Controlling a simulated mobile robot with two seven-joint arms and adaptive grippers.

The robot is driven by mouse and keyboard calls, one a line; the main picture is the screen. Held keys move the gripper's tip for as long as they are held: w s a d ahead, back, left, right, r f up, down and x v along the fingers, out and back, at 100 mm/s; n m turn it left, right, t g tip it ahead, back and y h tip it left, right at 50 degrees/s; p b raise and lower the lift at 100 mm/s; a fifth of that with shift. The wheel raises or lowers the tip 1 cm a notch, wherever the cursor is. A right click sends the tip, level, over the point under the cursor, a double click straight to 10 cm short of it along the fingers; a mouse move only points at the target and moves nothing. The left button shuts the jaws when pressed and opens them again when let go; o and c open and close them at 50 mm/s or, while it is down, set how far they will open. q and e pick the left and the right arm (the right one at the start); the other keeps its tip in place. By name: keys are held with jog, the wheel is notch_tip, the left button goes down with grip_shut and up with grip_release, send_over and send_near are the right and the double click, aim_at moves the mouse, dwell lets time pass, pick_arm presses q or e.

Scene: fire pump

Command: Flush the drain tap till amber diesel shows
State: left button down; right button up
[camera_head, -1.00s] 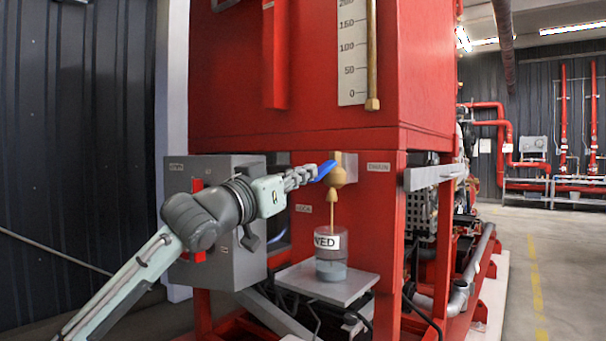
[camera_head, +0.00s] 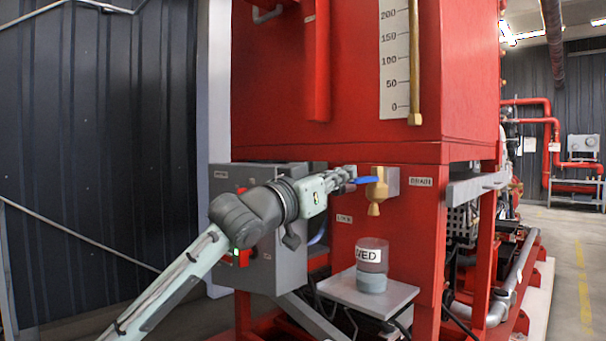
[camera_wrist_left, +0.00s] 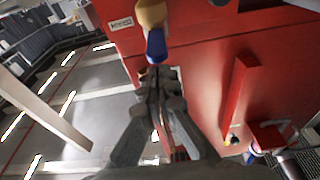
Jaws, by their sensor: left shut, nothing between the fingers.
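The brass drain tap (camera_head: 376,192) sticks out of the red tank stand beside a "DRAIN" label (camera_head: 421,182). Its blue lever (camera_head: 367,180) lies about level, pointing left. No stream shows under the spout. A clear jar (camera_head: 371,257) stands below with grey-blue liquid in its lower part; its label is partly readable, ending in "VED". My left gripper (camera_head: 350,178) is shut and empty, its tips at the lever's free end. In the left wrist view the closed tips (camera_wrist_left: 157,74) are just below the blue lever (camera_wrist_left: 155,45); contact is unclear. My right gripper is out of view.
The jar stands on a small grey shelf (camera_head: 345,292). A grey control box (camera_head: 260,265) is left of the tap, behind my left arm. A level gauge (camera_head: 396,65) with a brass tube is above. Red pipework and open floor lie at right.

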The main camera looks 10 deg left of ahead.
pick_arm(q)
jog(key=r+v, duration=0.2)
jog(key=v, duration=0.8)
jog(key=shift+f, duration=0.3)
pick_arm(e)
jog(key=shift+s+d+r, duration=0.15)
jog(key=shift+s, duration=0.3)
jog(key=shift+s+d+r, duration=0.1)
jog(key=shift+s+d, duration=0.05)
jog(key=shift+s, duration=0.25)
pick_arm(q)
jog(key=shift+s+a, duration=0.15)
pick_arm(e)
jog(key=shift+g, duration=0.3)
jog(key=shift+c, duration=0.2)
